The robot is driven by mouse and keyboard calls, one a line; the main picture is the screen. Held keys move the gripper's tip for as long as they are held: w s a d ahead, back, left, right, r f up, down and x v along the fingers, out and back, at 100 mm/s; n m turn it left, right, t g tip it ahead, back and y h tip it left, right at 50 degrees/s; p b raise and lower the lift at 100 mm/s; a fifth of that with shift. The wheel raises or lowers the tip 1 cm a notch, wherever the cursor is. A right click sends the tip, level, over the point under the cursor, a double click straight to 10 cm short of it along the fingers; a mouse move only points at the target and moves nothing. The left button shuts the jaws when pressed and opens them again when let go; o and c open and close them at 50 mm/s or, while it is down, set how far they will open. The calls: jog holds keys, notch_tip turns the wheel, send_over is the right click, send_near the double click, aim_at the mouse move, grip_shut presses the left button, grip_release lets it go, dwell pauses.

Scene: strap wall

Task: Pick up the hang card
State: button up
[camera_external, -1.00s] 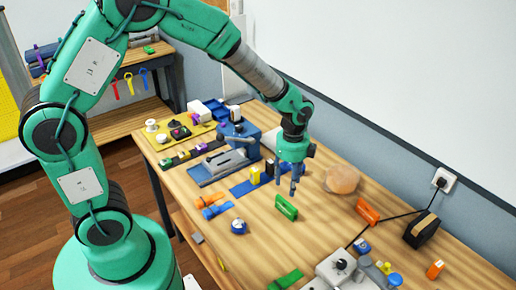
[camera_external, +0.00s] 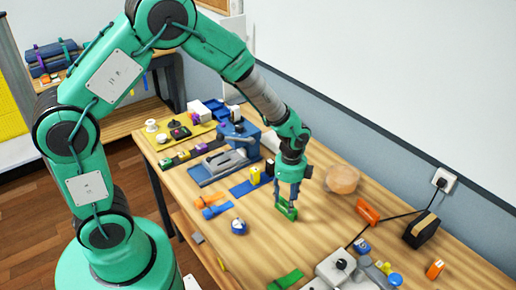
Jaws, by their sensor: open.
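A small green upright piece (camera_external: 289,213) stands on the wooden workbench. It may be the hang card, but I cannot tell for sure at this size. My gripper (camera_external: 286,201) points down over it, with its blue fingers open and their tips at the piece's upper part. The fingers hide part of the green piece. I cannot tell whether they touch it.
A round tan object (camera_external: 342,179) and an orange piece (camera_external: 367,212) lie to the right. A blue vise (camera_external: 237,137) stands behind left. A blue roll (camera_external: 239,227) is in front left. A grey device (camera_external: 340,272) stands at the front.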

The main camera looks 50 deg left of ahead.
aim_at(286, 208)
jog(key=shift+f, duration=0.15)
jog(key=shift+d+f+b, duration=0.2)
jog(key=shift+f+b, duration=0.35)
jog(key=shift+f, duration=1.9)
jog(key=c, duration=0.9)
